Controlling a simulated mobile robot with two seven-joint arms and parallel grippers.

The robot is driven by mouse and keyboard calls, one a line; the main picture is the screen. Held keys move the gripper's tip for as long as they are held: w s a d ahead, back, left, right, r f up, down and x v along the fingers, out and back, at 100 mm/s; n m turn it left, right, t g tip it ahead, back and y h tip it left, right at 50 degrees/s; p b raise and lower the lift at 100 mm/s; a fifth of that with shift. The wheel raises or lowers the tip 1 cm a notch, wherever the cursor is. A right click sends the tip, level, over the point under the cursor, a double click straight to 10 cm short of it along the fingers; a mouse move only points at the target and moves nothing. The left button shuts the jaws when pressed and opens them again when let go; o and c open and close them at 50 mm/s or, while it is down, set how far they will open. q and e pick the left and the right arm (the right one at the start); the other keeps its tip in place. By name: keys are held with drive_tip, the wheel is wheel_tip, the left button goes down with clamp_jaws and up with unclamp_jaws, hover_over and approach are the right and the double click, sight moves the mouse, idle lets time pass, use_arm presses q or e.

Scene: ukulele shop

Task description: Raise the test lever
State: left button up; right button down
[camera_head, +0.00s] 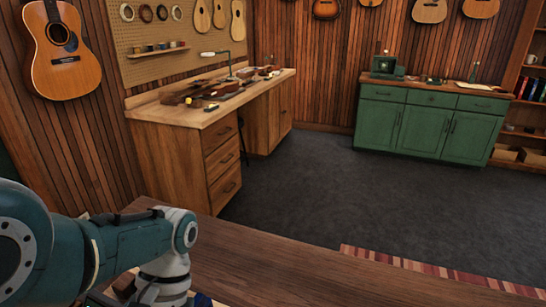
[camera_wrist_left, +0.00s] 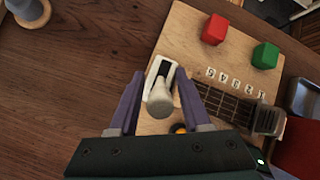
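The test lever shows in the left wrist view as a pale grey rounded handle (camera_wrist_left: 160,98) on a white plate with a dark slot (camera_wrist_left: 165,68). It is fixed on a light wooden board (camera_wrist_left: 188,45). My left gripper (camera_wrist_left: 160,76) is open, with one purple finger on each side of the lever handle. Gaps show between the fingers and the handle, and it is not gripped. In the head view my left arm reaches in at the lower left, and its gripper is hidden. My right gripper is in neither view.
The board also carries a red block (camera_wrist_left: 214,29), a green block (camera_wrist_left: 265,55), several number tiles and a dark fretboard piece (camera_wrist_left: 230,103). A grey metal object (camera_wrist_left: 304,96) stands at the right. The brown counter (camera_head: 270,275) is largely bare. A workbench (camera_head: 180,110) stands beyond.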

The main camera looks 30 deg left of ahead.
use_arm(q)
drive_tip(key=shift+o, duration=0.5)
drive_tip(key=shift+r, duration=0.1)
drive_tip(key=p+v, duration=0.1)
drive_tip(key=v, duration=0.8)
drive_tip(key=shift+w+r, duration=0.25)
drive_tip(key=shift+r, duration=0.05)
drive_tip(key=shift+a, duration=0.1)
